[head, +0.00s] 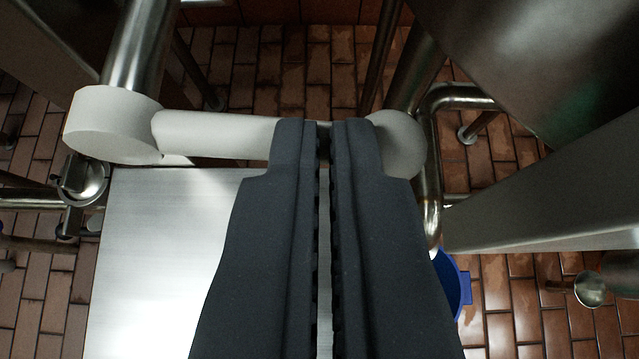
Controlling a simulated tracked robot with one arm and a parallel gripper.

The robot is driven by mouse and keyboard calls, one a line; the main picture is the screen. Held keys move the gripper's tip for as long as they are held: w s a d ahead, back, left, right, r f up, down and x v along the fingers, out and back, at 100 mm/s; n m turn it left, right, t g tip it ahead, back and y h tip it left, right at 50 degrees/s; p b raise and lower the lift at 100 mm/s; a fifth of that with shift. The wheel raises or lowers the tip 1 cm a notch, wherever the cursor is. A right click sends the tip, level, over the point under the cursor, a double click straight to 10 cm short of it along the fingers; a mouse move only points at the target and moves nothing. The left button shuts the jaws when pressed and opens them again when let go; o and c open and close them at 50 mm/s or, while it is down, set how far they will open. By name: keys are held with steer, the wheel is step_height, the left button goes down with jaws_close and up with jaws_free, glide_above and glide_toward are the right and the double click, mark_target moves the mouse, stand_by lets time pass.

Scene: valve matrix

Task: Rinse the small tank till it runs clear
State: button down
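My gripper (323,130) has two dark grey fingers pointing away from me, close together with a narrow slit between them. Their tips overlap a cream-coloured bar (215,132) in the picture. The bar runs from a thick round cap (113,125) at left to a rounded end (400,142) at right; whether the fingers touch it is unclear. Large steel bodies fill the upper right (550,60) and the right edge (560,195). They may be tanks, but which one is small I cannot tell. No water is visible in this view.
A bright flat metal surface (150,260) lies below at left. A round metal fitting (85,180) stands beside it. A bent steel pipe (430,180) and a blue container (455,285) are at right. Steel legs stand on the brown tiled floor (520,310).

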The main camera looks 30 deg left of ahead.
steer(key=shift+f+p, duration=0.75)
steer(key=shift+f, duration=1.15)
stand_by(6.1)
